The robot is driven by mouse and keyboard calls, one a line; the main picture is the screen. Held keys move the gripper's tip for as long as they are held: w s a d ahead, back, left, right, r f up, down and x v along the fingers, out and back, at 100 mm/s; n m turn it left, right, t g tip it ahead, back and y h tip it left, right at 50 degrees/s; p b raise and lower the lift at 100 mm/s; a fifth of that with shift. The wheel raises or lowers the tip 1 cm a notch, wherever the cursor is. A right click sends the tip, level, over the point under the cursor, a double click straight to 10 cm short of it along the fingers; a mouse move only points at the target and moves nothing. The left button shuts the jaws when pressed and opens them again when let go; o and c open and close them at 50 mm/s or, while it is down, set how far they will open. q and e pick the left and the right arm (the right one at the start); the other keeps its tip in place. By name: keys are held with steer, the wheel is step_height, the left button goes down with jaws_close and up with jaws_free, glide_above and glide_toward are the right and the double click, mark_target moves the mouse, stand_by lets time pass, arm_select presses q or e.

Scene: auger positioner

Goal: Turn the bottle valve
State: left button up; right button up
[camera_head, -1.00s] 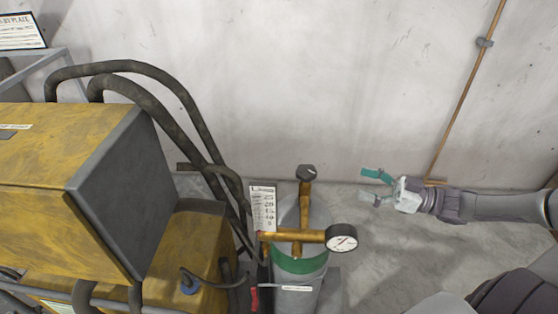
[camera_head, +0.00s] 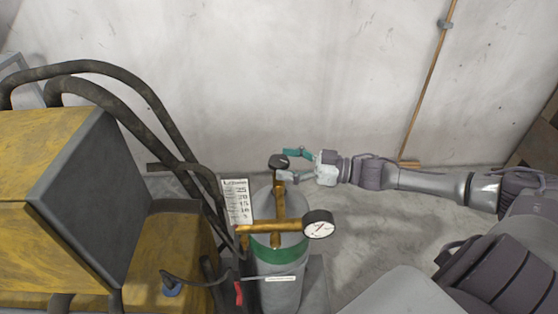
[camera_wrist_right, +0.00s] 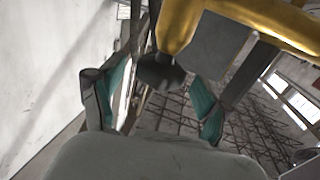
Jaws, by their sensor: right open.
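The grey gas bottle (camera_head: 278,285) with a green band stands upright at the lower middle of the head view. A brass fitting (camera_head: 279,205) rises from its top, with a round gauge (camera_head: 318,223) on the right. The dark valve knob (camera_head: 279,161) sits on the fitting's upper end. It also shows in the right wrist view (camera_wrist_right: 160,71), ahead and between the fingers. My right gripper (camera_head: 289,164) is open at the knob, its teal-padded fingers on either side of it. In the right wrist view the gripper (camera_wrist_right: 155,105) is open; contact cannot be told. My left gripper is not in view.
A yellow machine (camera_head: 60,190) with a dark panel and thick black hoses (camera_head: 150,100) stands at the left. A chart plate (camera_head: 237,200) is beside the bottle. The wall (camera_head: 280,70) is close behind. Floor at the right is open.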

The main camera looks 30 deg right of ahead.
steer(key=shift+x, duration=1.1)
steer(key=shift+f, duration=0.1)
steer(key=c, duration=1.1)
